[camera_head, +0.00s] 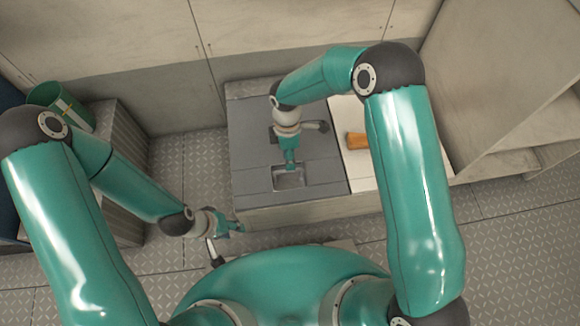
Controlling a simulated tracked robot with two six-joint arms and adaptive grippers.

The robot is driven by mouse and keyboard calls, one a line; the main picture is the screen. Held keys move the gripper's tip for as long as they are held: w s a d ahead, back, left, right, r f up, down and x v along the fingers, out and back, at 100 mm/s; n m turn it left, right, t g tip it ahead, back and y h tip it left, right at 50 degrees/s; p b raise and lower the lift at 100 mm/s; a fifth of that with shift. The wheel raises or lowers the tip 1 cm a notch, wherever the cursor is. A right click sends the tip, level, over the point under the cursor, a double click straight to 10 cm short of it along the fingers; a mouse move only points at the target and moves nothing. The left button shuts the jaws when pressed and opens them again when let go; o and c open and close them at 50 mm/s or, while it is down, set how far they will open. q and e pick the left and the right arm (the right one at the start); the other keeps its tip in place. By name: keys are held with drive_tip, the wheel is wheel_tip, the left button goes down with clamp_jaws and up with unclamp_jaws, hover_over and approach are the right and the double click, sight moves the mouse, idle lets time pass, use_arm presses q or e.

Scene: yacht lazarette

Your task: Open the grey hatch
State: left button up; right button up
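The grey hatch (250,150) is a flat panel on top of a low locker in the middle of the head view. It lies flat, flush with the top. A rectangular recess (289,183) with a pale rim is near its front edge. My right gripper (291,166) points down at the back edge of this recess; its fingertips are small and I cannot tell whether they touch or grip anything. My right wrist hides part of the hatch. My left gripper (233,228) is in front of the locker's left front corner, apart from the hatch; its finger opening is unclear.
An orange-brown object (357,141) lies on the white top right of the hatch, partly hidden by my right arm. A green container (62,103) stands on a ribbed grey box (122,150) at the left. Shelving (510,90) stands at the right. Patterned floor (185,165) lies between box and locker.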

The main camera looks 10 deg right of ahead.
drive_tip(key=shift+s+f+b, duration=0.2)
drive_tip(key=shift+s+f, duration=0.05)
drive_tip(key=shift+f, duration=0.8)
drive_tip(key=shift+s+f+b, duration=0.2)
drive_tip(key=shift+f, duration=0.8)
clamp_jaws()
